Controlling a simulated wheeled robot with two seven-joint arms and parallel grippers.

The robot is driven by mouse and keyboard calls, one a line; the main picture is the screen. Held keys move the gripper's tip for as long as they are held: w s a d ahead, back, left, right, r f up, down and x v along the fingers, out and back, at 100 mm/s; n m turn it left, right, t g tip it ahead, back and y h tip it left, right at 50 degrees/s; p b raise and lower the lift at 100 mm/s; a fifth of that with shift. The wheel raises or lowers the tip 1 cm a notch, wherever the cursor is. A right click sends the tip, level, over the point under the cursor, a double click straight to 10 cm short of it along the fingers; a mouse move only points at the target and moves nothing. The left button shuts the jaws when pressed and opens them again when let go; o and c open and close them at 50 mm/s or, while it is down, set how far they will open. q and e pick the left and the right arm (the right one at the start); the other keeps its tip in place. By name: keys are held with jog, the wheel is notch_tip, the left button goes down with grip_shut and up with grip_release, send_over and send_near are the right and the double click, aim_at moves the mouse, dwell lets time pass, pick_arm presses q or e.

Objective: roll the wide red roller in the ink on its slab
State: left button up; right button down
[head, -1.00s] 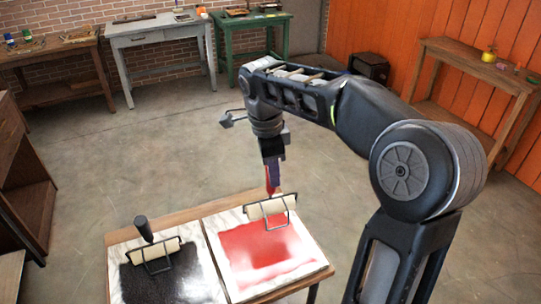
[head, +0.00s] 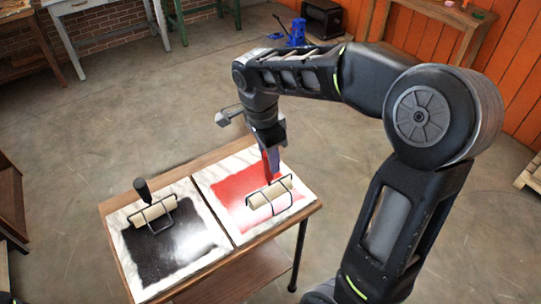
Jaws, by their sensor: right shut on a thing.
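The wide roller (head: 270,192) has a cream cylinder, a dark wire frame and a red handle. It lies across the red ink on the right marble slab (head: 206,178), and seems to touch the ink around the middle to near part of the patch. My right gripper (head: 270,152) is above the slab, pointing down, shut on the upright red handle. The fingertips are partly hidden by the wrist and handle. My left gripper is not in view.
A second cream roller (head: 154,211) with a black handle rests on black ink on the left slab (head: 133,273). Both slabs sit on a wooden table (head: 187,165) with a lower shelf. Open concrete floor surrounds it. Workbenches stand along the walls.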

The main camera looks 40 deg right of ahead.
jog(key=shift+d+f+b, duration=0.1)
jog(key=shift+f+b, duration=1.55)
jog(key=shift+f, duration=0.95)
jog(key=shift+f+b, duration=0.35)
jog(key=shift+w, duration=0.15)
jog(key=shift+w+f, duration=0.1)
jog(key=shift+w, duration=1.6)
jog(key=shift+w, duration=0.1)
jog(key=shift+w+p, duration=0.7)
jog(key=shift+w, duration=1.1)
